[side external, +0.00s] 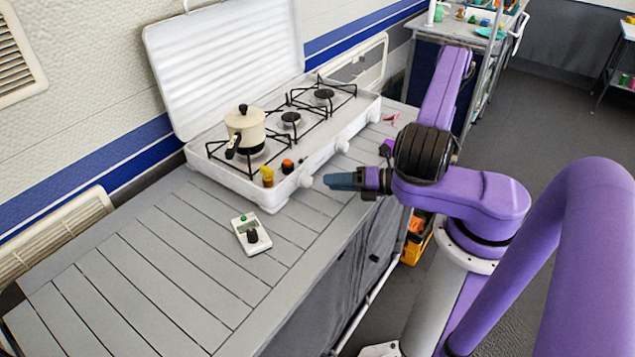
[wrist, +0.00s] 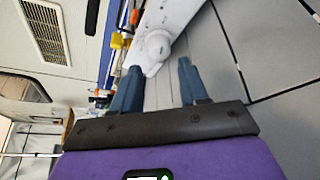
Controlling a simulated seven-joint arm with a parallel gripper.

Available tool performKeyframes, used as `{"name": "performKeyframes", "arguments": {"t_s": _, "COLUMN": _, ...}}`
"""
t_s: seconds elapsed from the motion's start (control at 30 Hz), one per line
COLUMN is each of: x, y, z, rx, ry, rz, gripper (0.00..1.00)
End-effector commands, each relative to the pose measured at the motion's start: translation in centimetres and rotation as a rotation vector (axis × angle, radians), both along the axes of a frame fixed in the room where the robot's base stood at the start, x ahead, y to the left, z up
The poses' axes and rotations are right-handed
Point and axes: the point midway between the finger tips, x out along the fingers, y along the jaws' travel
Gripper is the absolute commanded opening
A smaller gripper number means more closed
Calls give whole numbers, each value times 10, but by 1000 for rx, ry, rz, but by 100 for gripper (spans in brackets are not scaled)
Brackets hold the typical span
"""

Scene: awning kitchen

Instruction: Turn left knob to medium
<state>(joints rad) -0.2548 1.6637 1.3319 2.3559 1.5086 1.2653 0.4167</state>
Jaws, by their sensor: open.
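A white camping stove (side external: 275,190) with a raised lid stands on the slatted counter. Three white knobs line its front; the left knob (side external: 307,181) is nearest the stove's near corner. The knob's pointer is too small to read. My gripper (side external: 328,181) is level and points at the stove front, just right of the left knob, apparently apart from it. In the wrist view the blue fingers (wrist: 158,75) are spread with nothing held between them. The white stove edge, with a rounded knob-like part (wrist: 151,70), shows beyond and between the fingertips.
A cream pot (side external: 246,130) sits on the left burner. A yellow shaker (side external: 267,176) and an orange-topped one (side external: 287,166) stand on the stove near the left knob. A white timer (side external: 251,234) lies on the counter. The counter's left part is clear.

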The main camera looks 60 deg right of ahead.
Motion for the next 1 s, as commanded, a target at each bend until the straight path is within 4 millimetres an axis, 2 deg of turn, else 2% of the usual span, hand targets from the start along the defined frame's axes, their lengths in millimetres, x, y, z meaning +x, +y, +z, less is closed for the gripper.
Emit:
{"name": "performKeyframes", "arguments": {"t_s": 0.1, "x": 17, "y": 8, "z": -5, "rx": -1, "ry": 0, "rz": 9, "gripper": 44}}
{"name": "performKeyframes", "arguments": {"t_s": 0.3, "x": 39, "y": 16, "z": -10, "rx": 0, "ry": 1, "rz": 5, "gripper": 44}}
{"name": "performKeyframes", "arguments": {"t_s": 0.5, "x": 48, "y": 19, "z": -12, "rx": 0, "ry": -1, "rz": 1, "gripper": 44}}
{"name": "performKeyframes", "arguments": {"t_s": 0.77, "x": 49, "y": 19, "z": -12, "rx": 1, "ry": 0, "rz": -1, "gripper": 44}}
{"name": "performKeyframes", "arguments": {"t_s": 0.8, "x": 48, "y": 19, "z": -12, "rx": 1, "ry": 0, "rz": -1, "gripper": 31}}
{"name": "performKeyframes", "arguments": {"t_s": 0.9, "x": 48, "y": 19, "z": -12, "rx": 1, "ry": -1, "rz": 0, "gripper": 3}}
{"name": "performKeyframes", "arguments": {"t_s": 1.0, "x": 48, "y": 19, "z": -12, "rx": 0, "ry": -1, "rz": 0, "gripper": 3}}
